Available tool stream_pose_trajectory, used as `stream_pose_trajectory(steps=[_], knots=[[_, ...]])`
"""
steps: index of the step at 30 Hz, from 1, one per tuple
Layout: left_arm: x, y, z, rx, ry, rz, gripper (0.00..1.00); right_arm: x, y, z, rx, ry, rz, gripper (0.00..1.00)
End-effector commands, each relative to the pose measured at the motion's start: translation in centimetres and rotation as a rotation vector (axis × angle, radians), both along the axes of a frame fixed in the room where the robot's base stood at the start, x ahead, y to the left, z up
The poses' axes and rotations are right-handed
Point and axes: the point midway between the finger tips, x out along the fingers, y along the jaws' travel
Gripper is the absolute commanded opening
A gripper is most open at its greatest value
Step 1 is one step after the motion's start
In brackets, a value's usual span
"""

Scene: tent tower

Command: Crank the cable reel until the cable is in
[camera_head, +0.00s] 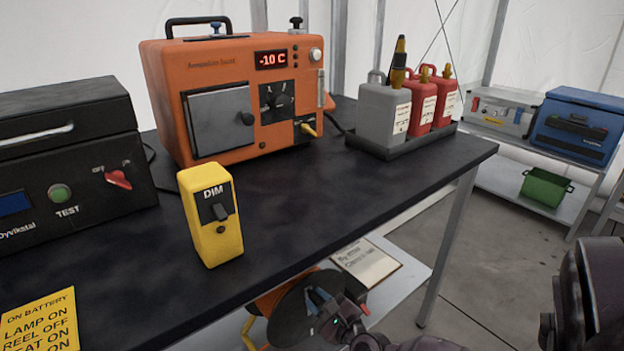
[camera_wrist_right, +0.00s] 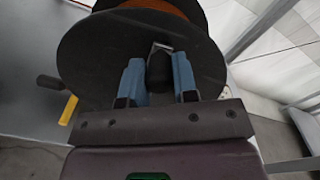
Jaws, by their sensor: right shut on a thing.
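The cable reel (camera_head: 291,308) is partly visible below the front edge of the table in the head view. It has a dark round side disc, some orange behind it and a yellow frame. In the right wrist view the dark disc (camera_wrist_right: 92,50) fills the upper middle, with orange cable (camera_wrist_right: 168,7) behind its top edge. My right gripper (camera_head: 320,302) is at the disc. Its blue fingers are shut on a black knob (camera_wrist_right: 159,68) on the disc's face, which looks like the crank handle. The cable's free end is not visible. My left gripper is not in view.
The dark table (camera_head: 310,200) holds a yellow DIM switch box (camera_head: 212,235), an orange unit (camera_head: 225,85) reading -10 C, a black TEST unit (camera_head: 70,160) and a tray of bottles (camera_head: 400,150). A second black knob (camera_wrist_right: 50,82) sticks out left of the disc. Floor is open at right.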

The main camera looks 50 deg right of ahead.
Motion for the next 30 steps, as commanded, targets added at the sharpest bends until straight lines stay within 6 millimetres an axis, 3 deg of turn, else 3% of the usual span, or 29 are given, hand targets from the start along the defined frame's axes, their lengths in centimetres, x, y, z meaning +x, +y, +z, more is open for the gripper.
stream_pose_trajectory(steps=[20,21,26,30], knots=[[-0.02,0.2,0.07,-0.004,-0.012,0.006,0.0,-0.12,-0.95,0.17,-0.012,-0.001,-0.005,0.0],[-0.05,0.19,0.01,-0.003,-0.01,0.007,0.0,-0.12,-0.96,0.17,-0.012,-0.001,-0.005,0.3],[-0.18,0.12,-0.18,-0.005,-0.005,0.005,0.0,-0.14,-0.89,0.11,-0.01,-0.001,-0.004,0.52],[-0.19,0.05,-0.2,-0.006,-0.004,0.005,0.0,-0.15,-0.81,0.08,-0.009,0.001,-0.003,0.52]])
